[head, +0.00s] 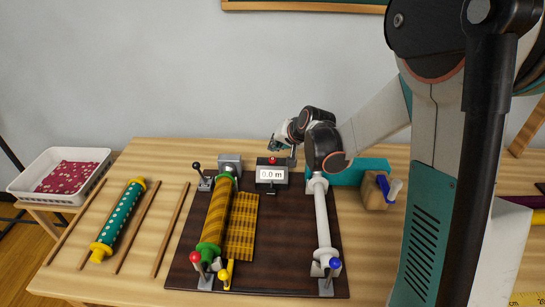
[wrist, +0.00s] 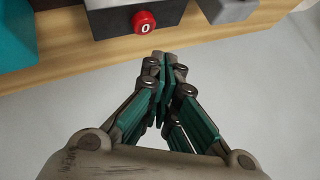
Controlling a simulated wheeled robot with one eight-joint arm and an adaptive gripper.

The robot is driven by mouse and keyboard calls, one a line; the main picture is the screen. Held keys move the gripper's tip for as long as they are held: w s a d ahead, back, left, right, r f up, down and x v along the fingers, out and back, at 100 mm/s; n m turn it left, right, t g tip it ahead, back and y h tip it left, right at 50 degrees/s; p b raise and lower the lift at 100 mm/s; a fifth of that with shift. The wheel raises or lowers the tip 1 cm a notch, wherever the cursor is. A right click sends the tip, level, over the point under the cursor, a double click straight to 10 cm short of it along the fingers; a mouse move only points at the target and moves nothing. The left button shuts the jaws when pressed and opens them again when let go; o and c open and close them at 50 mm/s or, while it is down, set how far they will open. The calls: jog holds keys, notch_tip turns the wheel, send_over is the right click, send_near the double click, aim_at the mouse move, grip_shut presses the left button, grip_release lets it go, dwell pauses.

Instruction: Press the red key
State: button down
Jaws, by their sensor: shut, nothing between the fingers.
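The red key (head: 272,160) is a small round button on top of a dark counter box (head: 263,184) whose display reads 0.0 m. In the wrist view the red key (wrist: 144,21), marked 0, shows near the top edge on the dark box (wrist: 108,25). My gripper (head: 272,149) appears just above the key in the head view. In the wrist view my gripper (wrist: 160,58) has its fingertips together, empty, with the key beyond them in the picture. The tips do not overlap the key there; I cannot tell the exact gap.
The box stands at the back of a dark board (head: 285,240) between a yellow fabric roll (head: 217,215) and a white roller (head: 321,215). A teal block (head: 362,170) stands to the right. Wooden sticks, a green dotted roll (head: 118,218) and a white basket (head: 30,182) are left.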

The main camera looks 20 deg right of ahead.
aim_at(275, 158)
jog(key=shift+r+p, duration=0.9)
jog(key=shift+r, duration=0.75)
jog(key=s+a+r+n+g+h, duration=0.1)
jog(key=s+r, duration=0.4)
jog(key=s, duration=0.4)
jog(key=s+a+r+n, duration=0.1)
jog(key=s+r+n, duration=0.1)
jog(key=s+r, duration=0.5)
jog(key=s+d+f+n+h, duration=0.1)
jog(key=s+f+n, duration=0.1)
jog(key=s, duration=1.6)
jog(key=shift+f+g+h, duration=0.4)
jog(key=shift+w, duration=0.1)
